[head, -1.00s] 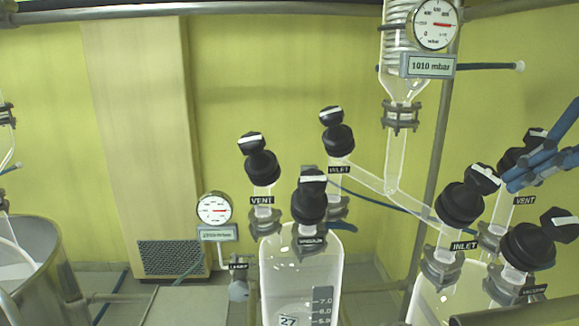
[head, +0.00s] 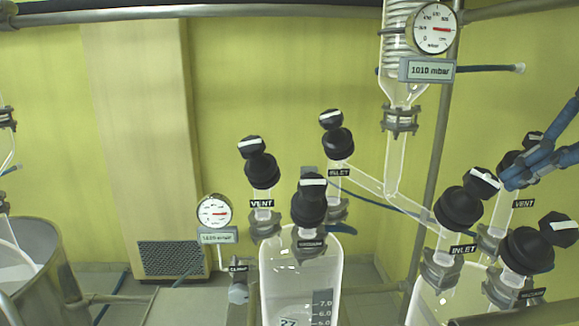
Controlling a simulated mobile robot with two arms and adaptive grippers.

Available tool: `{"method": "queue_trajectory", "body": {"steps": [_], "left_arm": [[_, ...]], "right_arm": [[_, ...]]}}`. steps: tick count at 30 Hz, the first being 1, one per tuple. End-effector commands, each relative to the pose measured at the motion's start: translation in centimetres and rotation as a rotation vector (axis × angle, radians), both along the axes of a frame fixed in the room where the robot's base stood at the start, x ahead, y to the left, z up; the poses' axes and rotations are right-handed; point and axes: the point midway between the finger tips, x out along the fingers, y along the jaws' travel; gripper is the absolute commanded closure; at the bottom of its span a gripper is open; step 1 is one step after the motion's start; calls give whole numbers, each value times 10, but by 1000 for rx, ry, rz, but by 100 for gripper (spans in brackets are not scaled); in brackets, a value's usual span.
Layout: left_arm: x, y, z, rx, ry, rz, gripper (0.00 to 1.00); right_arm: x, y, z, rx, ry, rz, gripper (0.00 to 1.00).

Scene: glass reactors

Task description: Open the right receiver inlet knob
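The right receiver's inlet knob (head: 462,207) is black, with a white-striped cap (head: 484,182) tilted up to its right. It sits above an INLET label (head: 463,249) on a glass neck of the right receiver (head: 430,300). My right gripper (head: 513,178) has blue fingers and comes in from the right edge. Its tips are just right of the inlet cap and overlap the right vent knob in the picture. A gap to the inlet cap shows. Whether the fingers are apart or closed is unclear. My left gripper is out of view.
The right vacuum knob (head: 527,250) stands close below my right gripper. The left receiver (head: 300,280) carries its own vent (head: 262,170), inlet (head: 339,141) and vacuum (head: 308,207) knobs. Glass tubing (head: 395,170) and a steel post (head: 432,170) stand behind.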

Motion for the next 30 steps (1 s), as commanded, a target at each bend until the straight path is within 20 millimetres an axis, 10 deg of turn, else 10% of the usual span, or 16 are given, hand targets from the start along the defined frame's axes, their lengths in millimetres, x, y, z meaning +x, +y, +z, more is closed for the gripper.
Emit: {"method": "queue_trajectory", "body": {"steps": [30], "left_arm": [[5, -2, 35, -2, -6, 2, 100]], "right_arm": [[-31, -9, 62, -6, -17, -1, 100]]}}
